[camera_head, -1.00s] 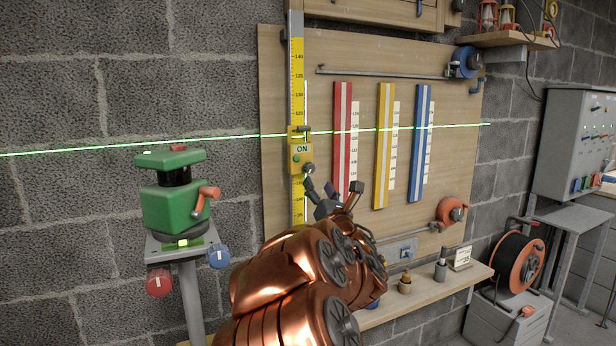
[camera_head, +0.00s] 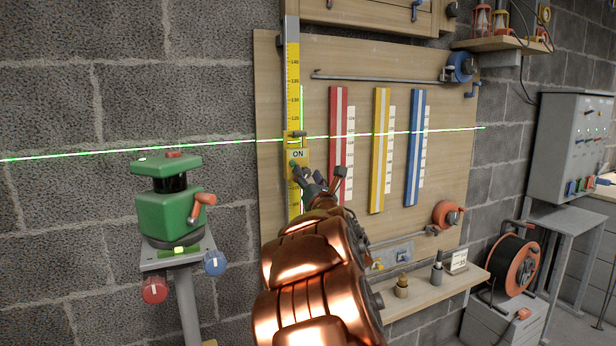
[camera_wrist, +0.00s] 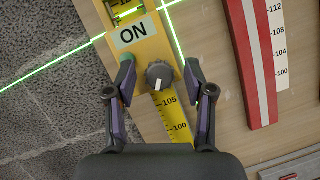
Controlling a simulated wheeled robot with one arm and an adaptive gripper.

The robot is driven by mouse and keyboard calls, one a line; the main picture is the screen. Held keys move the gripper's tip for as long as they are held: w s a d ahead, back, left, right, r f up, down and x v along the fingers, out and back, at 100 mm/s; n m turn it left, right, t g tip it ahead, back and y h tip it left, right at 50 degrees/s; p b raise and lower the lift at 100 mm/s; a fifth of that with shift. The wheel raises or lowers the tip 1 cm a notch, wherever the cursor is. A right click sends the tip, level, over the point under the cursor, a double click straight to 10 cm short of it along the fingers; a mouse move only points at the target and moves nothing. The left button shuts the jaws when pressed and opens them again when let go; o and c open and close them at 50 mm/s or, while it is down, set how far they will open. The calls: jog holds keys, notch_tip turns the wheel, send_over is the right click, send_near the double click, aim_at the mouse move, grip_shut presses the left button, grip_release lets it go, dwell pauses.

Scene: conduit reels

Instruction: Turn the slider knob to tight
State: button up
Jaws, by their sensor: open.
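My gripper (camera_head: 307,180) is at the slider's lower part in the head view and hides the knob there. In the wrist view my gripper (camera_wrist: 158,82) is open, with one finger on each side of the knob and visible gaps between.
Red (camera_head: 338,145), yellow (camera_head: 380,150) and blue (camera_head: 416,148) strips hang on the wooden board (camera_head: 460,185) to the right. The green laser level (camera_head: 170,212) stands on a post at left. A wooden shelf (camera_head: 430,293) juts out below the board.

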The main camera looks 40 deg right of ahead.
grip_shut()
dwell(0.4)
